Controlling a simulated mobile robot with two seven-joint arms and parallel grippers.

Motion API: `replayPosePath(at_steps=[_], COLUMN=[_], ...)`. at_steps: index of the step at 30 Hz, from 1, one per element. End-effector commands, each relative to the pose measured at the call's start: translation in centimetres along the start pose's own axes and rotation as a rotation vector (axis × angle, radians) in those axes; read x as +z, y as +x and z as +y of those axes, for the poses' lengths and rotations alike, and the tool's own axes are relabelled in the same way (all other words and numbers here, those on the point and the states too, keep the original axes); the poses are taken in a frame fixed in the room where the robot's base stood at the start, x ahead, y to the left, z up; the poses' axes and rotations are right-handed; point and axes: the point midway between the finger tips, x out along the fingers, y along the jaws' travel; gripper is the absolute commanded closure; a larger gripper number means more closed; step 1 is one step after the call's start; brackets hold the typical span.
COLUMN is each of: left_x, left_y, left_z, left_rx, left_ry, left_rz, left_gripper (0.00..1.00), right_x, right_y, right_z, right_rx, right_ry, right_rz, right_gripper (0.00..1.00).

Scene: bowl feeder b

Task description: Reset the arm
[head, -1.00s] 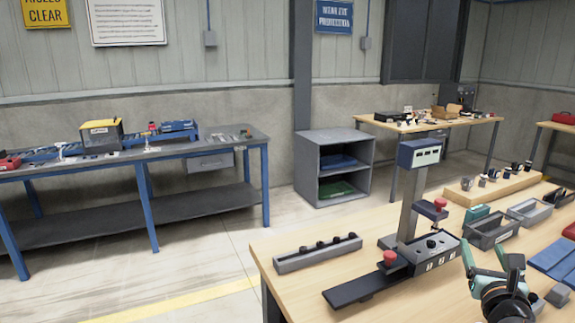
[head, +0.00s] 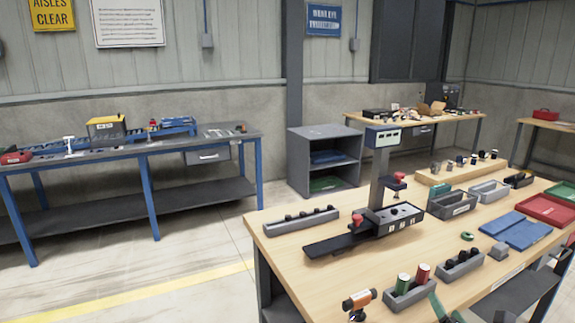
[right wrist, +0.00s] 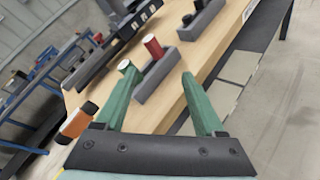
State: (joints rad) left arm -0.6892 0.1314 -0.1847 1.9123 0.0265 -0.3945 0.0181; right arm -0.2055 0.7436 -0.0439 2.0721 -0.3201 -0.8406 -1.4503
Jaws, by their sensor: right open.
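My right gripper (head: 446,308) shows only by its green fingertips at the bottom edge of the head view, in front of the wooden workbench (head: 290,255). In the right wrist view the gripper (right wrist: 161,76) is open, its two green fingers wide apart with nothing held between them. Beyond the fingers stands a grey holder (right wrist: 155,77) with a red cylinder (right wrist: 153,46) and a green, white-topped cylinder (right wrist: 124,65), partly hidden by the left finger. My left gripper is in neither current view.
An orange and black device (head: 358,302) stands near the bench front, left of the grey holder (head: 405,298). A black fixture (head: 365,232) with a display post stands mid-bench. Grey bins (head: 452,208), blue trays (head: 515,230) and a red tray (head: 546,210) fill the right side.

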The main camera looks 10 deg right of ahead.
Motion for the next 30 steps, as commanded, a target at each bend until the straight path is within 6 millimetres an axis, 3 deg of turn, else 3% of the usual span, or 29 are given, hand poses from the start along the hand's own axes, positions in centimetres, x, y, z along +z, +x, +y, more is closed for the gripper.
replayPosePath(at_steps=[1,3,9,12,15,21,30], left_x=[-0.3,-1.0,-1.1,-0.8,-0.8,-0.7,-0.6], left_y=[0.1,0.3,0.3,0.2,0.2,0.2,0.2], left_z=[-0.1,-0.2,-0.2,-0.1,-0.1,-0.1,-0.1], left_rx=[-0.001,-0.002,-0.002,-0.002,-0.002,-0.002,-0.002], left_ry=[0.001,0.003,0.003,0.003,0.003,0.002,0.002], left_rz=[0.007,0.019,0.021,0.017,0.016,0.013,0.012], left_gripper=[1.00,1.00,1.00,1.00,1.00,1.00,1.00], right_x=[-4.1,-9.1,-22.3,-27.4,-31.1,-34.5,-34.9], right_y=[-0.7,-1.9,-8.2,-12.0,-15.3,-18.9,-19.4], right_z=[-1.3,-2.6,-4.9,-5.2,-5.1,-4.6,-4.5], right_rx=[-0.020,-0.056,-0.267,-0.413,-0.551,-0.721,-0.744], right_ry=[0.157,0.395,1.133,1.491,1.793,2.138,2.189], right_rz=[0.085,0.187,0.416,0.471,0.488,0.467,0.460], right_gripper=[0.29,0.29,0.29,0.29,0.29,0.29,0.29])
